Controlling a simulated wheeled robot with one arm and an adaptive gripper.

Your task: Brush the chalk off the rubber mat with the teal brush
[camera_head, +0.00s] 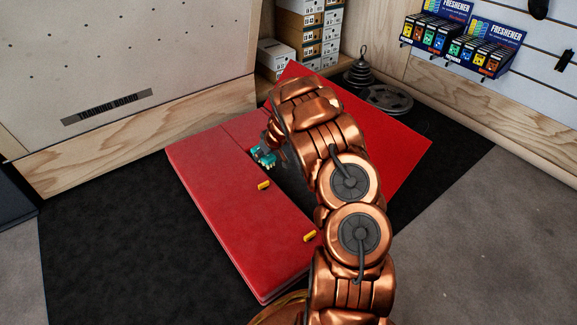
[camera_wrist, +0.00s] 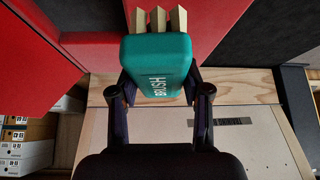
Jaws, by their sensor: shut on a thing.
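A black mat (camera_head: 110,245) lies on the floor under and around the pad. A dark surface (camera_head: 292,185) between the red parts is mostly hidden by my arm. I cannot make out chalk.
The training board (camera_head: 130,50) stands at the left. Boxes (camera_head: 305,35), stacked weights (camera_head: 359,70) and plates (camera_head: 389,98) are at the back. A freshener rack (camera_head: 465,40) hangs on the right wall. Yellow buckles (camera_head: 264,186) sit on the pad. Floor at front left is clear.

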